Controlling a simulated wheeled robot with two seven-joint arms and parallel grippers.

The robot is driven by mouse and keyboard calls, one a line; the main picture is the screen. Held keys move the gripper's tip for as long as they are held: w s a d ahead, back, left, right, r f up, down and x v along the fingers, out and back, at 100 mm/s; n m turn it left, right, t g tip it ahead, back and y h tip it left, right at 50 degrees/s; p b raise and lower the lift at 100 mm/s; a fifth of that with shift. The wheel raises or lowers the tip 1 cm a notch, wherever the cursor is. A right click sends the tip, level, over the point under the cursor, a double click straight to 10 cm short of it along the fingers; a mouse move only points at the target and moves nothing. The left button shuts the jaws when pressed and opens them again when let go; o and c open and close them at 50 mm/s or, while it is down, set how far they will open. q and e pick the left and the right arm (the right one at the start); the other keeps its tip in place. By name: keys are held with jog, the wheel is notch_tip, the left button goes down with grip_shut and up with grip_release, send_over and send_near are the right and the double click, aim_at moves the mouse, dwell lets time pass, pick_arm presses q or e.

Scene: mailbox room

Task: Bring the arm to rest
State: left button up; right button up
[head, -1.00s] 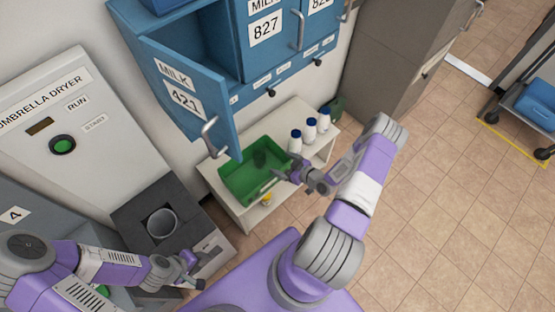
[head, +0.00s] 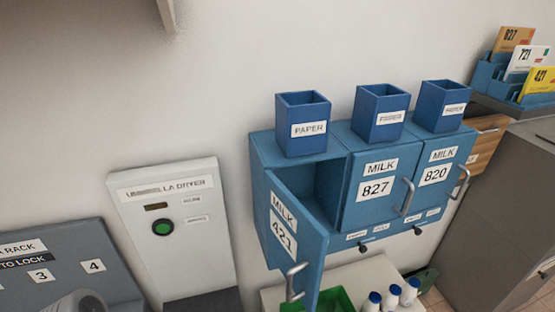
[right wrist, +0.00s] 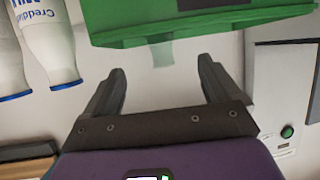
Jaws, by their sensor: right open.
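My right gripper (right wrist: 160,90) is open in the right wrist view, its two dark fingers apart with nothing held between them. The green crate (right wrist: 200,30) is just beyond the fingertips. In the head view only the top of the green crate (head: 328,299) shows, at the bottom edge. Neither gripper shows in the head view now. A grey rounded part of my own arm is at its bottom left.
White bottles (head: 391,296) stand right of the crate. The umbrella dryer (head: 176,235) is at left. A grey cabinet (head: 505,215) is at right.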

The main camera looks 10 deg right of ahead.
jog(key=a+r+m+g+y+p, duration=0.25)
jog(key=a+g, duration=0.35)
jog(key=a, duration=0.9)
jog(key=s+a+r+m+g+p, duration=0.1)
jog(key=s+a+r+g, duration=0.1)
jog(key=s+a, duration=0.3)
jog(key=s+a+r+m+g+h+p, duration=0.1)
jog(key=s+a+r+m+g, duration=0.1)
jog(key=s, duration=0.5)
jog(key=a+r+g, duration=0.1)
jog(key=a+g, duration=0.1)
jog(key=a, duration=0.1)
jog(key=shift+s+a+r+g+p, duration=0.2)
jog(key=shift+r+g+p, duration=0.1)
jog(key=shift+p, duration=0.1)
